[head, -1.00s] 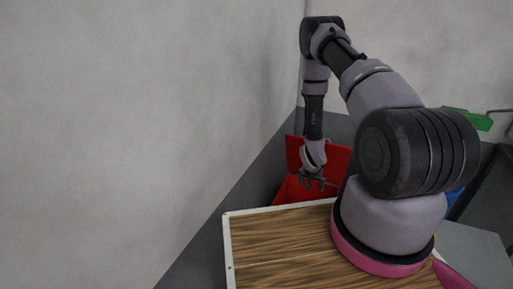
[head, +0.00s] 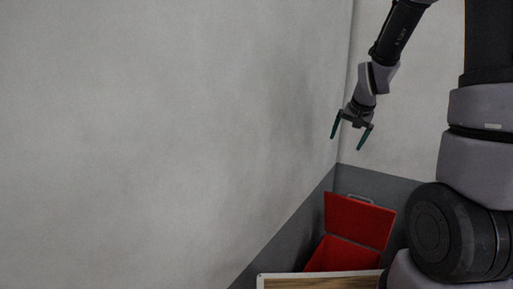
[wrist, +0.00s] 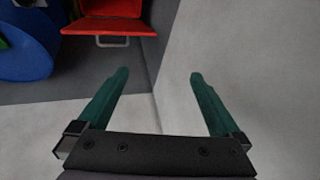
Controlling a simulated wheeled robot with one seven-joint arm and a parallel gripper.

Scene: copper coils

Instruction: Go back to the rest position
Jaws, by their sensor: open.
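My gripper (head: 348,138) is raised in the air in the head view, near the wall corner and above the red bin. Its two green fingers are spread apart with nothing between them. The wrist view also shows my gripper (wrist: 155,88) open and empty, with wall and floor beyond the fingers. My arm reaches up and out of the top of the head view.
A red bin (head: 345,258) with its lid raised stands on the grey floor in the corner; it also shows in the wrist view (wrist: 112,24). A blue rounded object (wrist: 28,50) is beside it. The pale wall (head: 150,140) lies close on the left.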

